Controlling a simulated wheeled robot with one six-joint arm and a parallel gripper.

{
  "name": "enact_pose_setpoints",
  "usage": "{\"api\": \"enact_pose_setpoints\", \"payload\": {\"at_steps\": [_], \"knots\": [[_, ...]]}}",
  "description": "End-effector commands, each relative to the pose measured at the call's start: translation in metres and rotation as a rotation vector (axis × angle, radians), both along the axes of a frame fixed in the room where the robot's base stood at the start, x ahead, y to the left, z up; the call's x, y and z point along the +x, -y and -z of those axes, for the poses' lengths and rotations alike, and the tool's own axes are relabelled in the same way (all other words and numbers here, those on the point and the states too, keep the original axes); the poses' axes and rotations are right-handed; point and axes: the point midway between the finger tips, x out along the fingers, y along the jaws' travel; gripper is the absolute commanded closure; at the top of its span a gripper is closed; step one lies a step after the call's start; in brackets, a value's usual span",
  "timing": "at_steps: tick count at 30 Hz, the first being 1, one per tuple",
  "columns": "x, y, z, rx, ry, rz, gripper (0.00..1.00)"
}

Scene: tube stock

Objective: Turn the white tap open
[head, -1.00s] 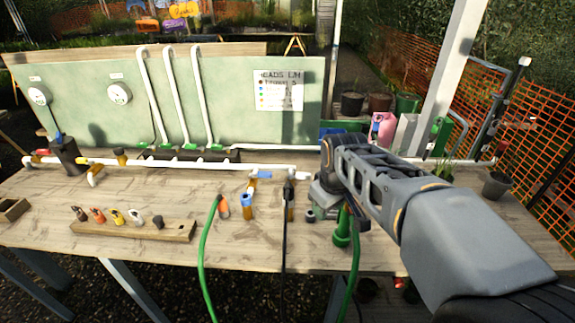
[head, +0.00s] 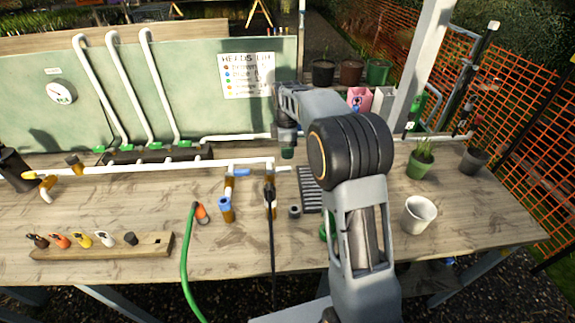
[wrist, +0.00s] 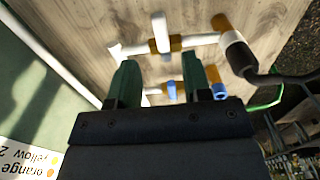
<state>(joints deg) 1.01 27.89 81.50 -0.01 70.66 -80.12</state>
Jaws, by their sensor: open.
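The white tap has a white bar handle on a short brass-coloured branch of the white pipe. In the wrist view its handle (wrist: 160,32) lies crosswise to the branch, just beyond my fingertips. In the head view only a small part of the white handle (head: 283,168) shows, just below my gripper (head: 287,154). The dark green fingers of my gripper (wrist: 162,66) are open and empty, and the gap between them faces the handle. I see no clear contact; the height of the fingertips above it is hard to tell.
A blue-handled tap (head: 242,172) stands close to the left. A black hose (head: 272,240) and a green hose (head: 185,260) run off the bench's front. A grey grate (head: 309,190) and a white pot (head: 418,214) are to the right. The panel (head: 190,85) stands behind.

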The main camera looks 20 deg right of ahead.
Motion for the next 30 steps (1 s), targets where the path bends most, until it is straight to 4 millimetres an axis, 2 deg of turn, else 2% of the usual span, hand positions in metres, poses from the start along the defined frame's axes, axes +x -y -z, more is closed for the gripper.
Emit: {"api": "enact_pose_setpoints", "payload": {"at_steps": [6,13,19,28,30], "knots": [[0.000,0.000,0.040,0.001,-0.003,0.001,0.55],[0.000,0.001,0.069,0.000,-0.002,0.004,0.55],[0.000,0.002,0.079,0.000,0.000,0.006,0.55],[0.000,0.003,0.081,0.000,0.001,0.006,0.55],[0.000,0.003,0.081,0.000,0.001,0.007,0.60]]}}
